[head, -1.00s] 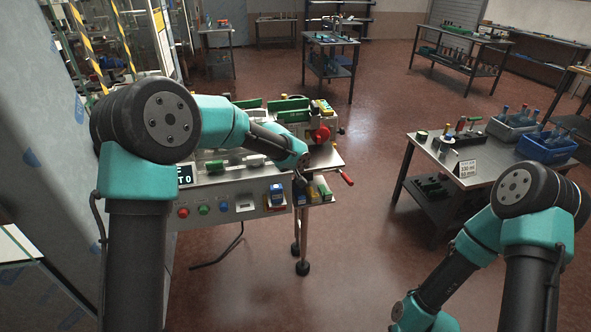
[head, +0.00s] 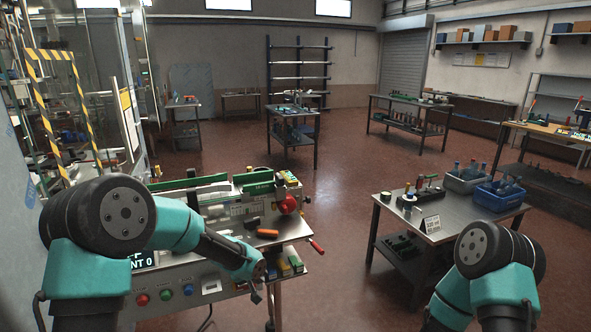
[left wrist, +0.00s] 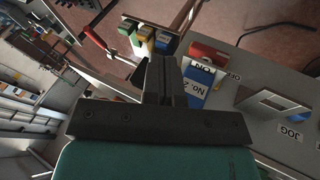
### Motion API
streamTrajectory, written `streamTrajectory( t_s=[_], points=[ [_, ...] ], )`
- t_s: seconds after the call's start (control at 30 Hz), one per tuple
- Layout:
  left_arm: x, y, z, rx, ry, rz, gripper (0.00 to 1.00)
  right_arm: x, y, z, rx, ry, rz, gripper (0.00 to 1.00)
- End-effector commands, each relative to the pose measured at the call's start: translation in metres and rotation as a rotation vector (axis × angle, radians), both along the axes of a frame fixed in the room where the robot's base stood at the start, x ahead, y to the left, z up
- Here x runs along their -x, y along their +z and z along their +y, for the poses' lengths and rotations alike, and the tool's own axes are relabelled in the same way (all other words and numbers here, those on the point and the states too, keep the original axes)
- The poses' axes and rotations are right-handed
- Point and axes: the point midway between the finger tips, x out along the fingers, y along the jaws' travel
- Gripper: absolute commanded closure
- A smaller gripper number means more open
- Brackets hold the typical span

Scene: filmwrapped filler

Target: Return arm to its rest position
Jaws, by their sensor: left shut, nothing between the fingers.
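My left arm reaches in from the left over the front of the machine (head: 190,272). Its gripper (head: 255,296) hangs small and dark in front of the control panel, below the wrist. In the left wrist view the gripper's fingers (left wrist: 162,82) are together with nothing between them. They point toward a small holder with coloured blocks (left wrist: 145,38), which also shows at the machine's right side in the head view (head: 289,265). My right arm (head: 485,270) shows at lower right; its gripper is outside the picture.
A red-handled lever (head: 316,246) sticks out at the machine's right. A metal table (head: 450,228) with blue bins (head: 497,195) stands at right. Open red floor lies between.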

Motion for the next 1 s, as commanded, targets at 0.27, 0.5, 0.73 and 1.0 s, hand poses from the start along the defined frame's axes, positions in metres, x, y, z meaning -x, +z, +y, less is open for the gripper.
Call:
streamTrajectory(
  t_s=[0.27,0.5,0.73,1.0],
  points=[
    [0.105,-0.129,0.043,0.009,-0.056,0.143,1.0,0.0,0.0,0.0,0.0,0.0,0.0,0.51],
    [0.221,-0.203,0.077,0.0,-0.081,0.251,1.0,0.0,0.0,0.0,0.0,0.0,0.0,0.51],
    [0.303,-0.23,0.096,-0.024,-0.102,0.318,1.0,0.0,0.0,0.0,0.0,0.0,0.0,0.51],
    [0.314,-0.232,0.098,-0.031,-0.108,0.325,1.0,0.0,0.0,0.0,0.0,0.0,0.0,0.51]
  ],
)
